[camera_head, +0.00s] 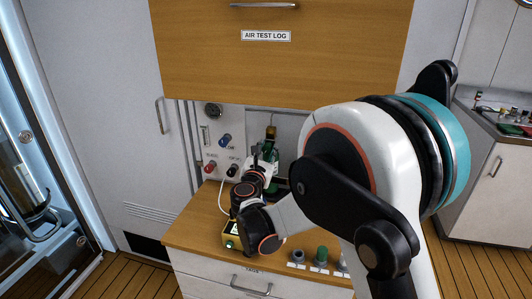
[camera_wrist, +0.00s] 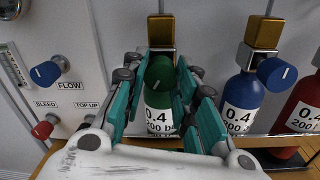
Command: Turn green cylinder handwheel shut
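The green handwheel (camera_wrist: 159,73) sits at the front of the green cylinder (camera_wrist: 172,128), below a brass valve block (camera_wrist: 160,31) in the wrist view. The cylinder has a white "0.4 200" label. My gripper (camera_wrist: 161,72) is open, with one teal-padded finger on each side of the handwheel. Narrow gaps seem to show beside the wheel; contact is not clear. In the head view my gripper (camera_head: 265,158) reaches to the panel, and the green cylinder (camera_head: 275,158) is mostly hidden behind it.
A blue cylinder (camera_wrist: 242,98) with a blue handwheel (camera_wrist: 276,74) and a red cylinder (camera_wrist: 299,105) stand to the right. A blue FLOW knob (camera_wrist: 46,74) and red BLEED knob (camera_wrist: 42,130) are left. The wooden cabinet (camera_head: 280,55) hangs above; a counter (camera_head: 195,230) lies below.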

